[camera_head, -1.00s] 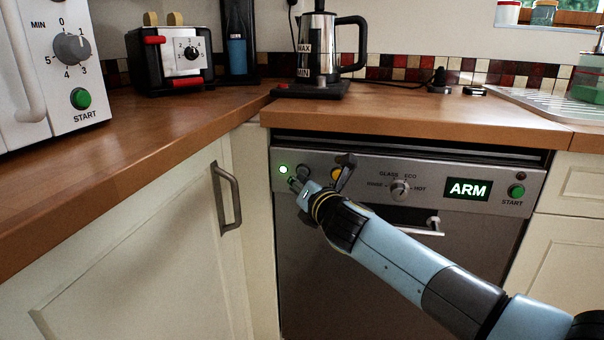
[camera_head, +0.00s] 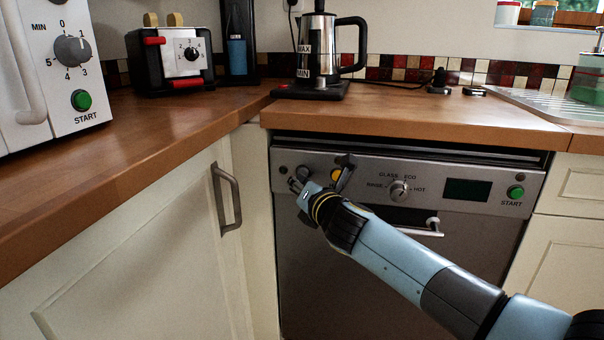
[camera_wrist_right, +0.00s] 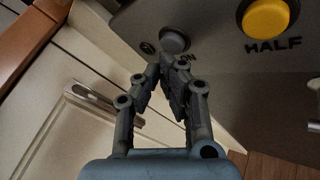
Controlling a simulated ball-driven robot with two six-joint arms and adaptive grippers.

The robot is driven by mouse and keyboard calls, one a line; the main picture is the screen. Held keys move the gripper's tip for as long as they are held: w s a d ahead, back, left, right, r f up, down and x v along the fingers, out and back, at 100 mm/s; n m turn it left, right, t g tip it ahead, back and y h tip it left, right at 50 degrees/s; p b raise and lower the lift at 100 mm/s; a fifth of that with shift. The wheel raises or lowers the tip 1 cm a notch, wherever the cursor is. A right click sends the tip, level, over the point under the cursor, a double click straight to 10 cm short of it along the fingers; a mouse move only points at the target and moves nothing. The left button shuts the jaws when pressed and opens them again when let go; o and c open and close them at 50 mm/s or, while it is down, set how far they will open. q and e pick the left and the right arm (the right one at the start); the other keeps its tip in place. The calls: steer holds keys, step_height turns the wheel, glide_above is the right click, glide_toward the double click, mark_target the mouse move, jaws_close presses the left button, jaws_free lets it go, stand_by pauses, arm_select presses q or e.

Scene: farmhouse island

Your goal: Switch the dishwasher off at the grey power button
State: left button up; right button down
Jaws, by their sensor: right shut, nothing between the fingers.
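The dishwasher (camera_head: 340,270) stands under the wooden counter, its front panel facing me. The grey power button (camera_head: 302,171) is at the panel's left end; in the right wrist view it shows as a grey disc (camera_wrist_right: 174,41) above the lettering "ON", partly covered by my fingers. The small indicator lamp (camera_head: 283,169) left of it is dark. The display (camera_head: 466,190) is blank. My right gripper (camera_head: 293,184) is shut and empty, its tips (camera_wrist_right: 168,62) at or just below the button; I cannot tell whether they touch it. My left gripper is not in view.
A yellow HALF button (camera_wrist_right: 268,17) sits right of the power button. The programme dial (camera_head: 399,190), green START button (camera_head: 516,191) and door handle (camera_head: 408,228) are farther right. A cupboard handle (camera_head: 228,197) projects on the left. The counter edge (camera_head: 400,128) overhangs the panel.

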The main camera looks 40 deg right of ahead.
steer(key=s+a, duration=0.4)
steer(key=shift+a+p, duration=0.3)
stand_by(0.3)
stand_by(0.7)
